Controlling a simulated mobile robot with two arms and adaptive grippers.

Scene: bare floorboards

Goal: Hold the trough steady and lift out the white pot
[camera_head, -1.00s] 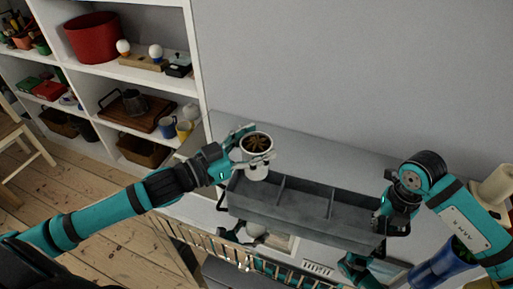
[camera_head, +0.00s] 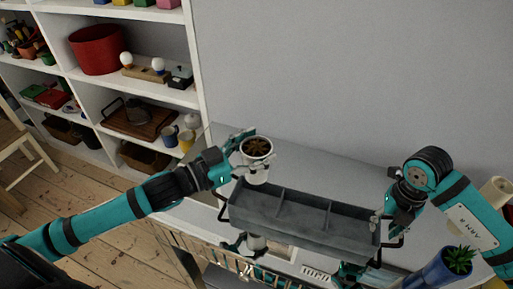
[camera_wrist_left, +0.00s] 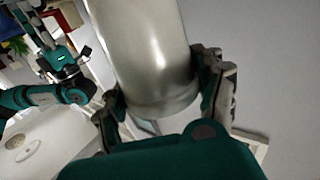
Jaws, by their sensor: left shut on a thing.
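The white pot (camera_head: 257,172) holds a dark brown plant and is upright above the left end of the grey trough (camera_head: 300,232). My left gripper (camera_head: 250,160) is shut on the pot from the left. In the left wrist view the pot (camera_wrist_left: 148,60) fills the space between the two fingers. The trough is long, with thin dividers and a dark handle at each end; its visible compartments look empty. My right gripper (camera_head: 382,217) is at the trough's right end by the handle; its fingers are too small to tell whether they are closed.
A blue pot (camera_head: 440,272) with a green plant stands at the right front, near my right arm. A pale cylinder (camera_head: 497,190) is behind that arm. White shelves (camera_head: 200,60) stand at the left.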

